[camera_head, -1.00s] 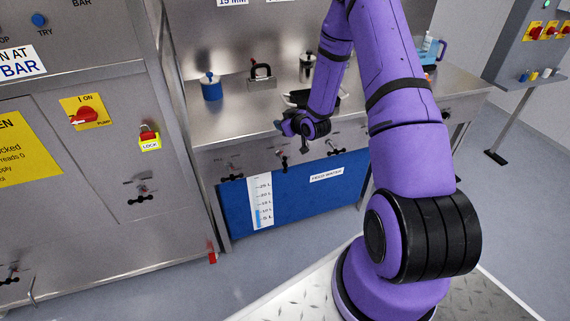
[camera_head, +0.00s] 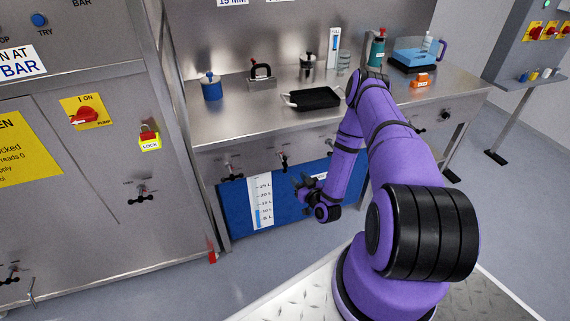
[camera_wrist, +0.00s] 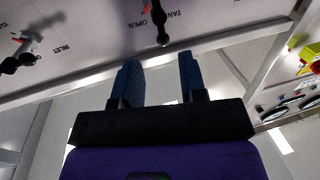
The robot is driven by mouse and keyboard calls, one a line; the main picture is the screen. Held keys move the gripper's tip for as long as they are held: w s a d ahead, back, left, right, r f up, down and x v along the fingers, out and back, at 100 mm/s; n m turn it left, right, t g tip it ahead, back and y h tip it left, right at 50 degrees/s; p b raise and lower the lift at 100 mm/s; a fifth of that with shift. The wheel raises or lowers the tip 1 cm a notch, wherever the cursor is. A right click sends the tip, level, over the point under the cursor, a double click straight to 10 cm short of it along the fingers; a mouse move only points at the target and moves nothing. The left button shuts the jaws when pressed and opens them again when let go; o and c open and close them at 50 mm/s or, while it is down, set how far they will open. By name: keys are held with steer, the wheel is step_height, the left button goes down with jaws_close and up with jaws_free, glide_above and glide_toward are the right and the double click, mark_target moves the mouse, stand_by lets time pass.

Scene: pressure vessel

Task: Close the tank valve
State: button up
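The tank valve (camera_wrist: 162,36) shows in the wrist view as a dark, round-ended handle on a pale metal panel, beside lettering reading OPEN and TAN. A small red pointer is next to that lettering. My gripper (camera_wrist: 158,65) has its two blue fingers apart with nothing between them. The handle lies beyond the fingertips, apart from them. In the head view my gripper (camera_head: 301,181) is low in front of the bench, by the blue feed-water tank (camera_head: 208,205). Small black-handled valves line the bench front; I cannot read which is the tank one there.
An inlet valve (camera_wrist: 20,50) is left in the wrist view. A black tray (camera_head: 315,97), blue-lidded pot (camera_head: 211,88) and weight-like block (camera_head: 262,76) stand on the bench. The steel cabinet (camera_head: 100,215) bounds the left. Grey floor lies before the bench.

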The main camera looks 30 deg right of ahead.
mark_target(285, 169)
steer(key=w, duration=1)
steer(key=shift+w+d, duration=0.25)
steer(key=shift+w, duration=0.05)
jaws_close()
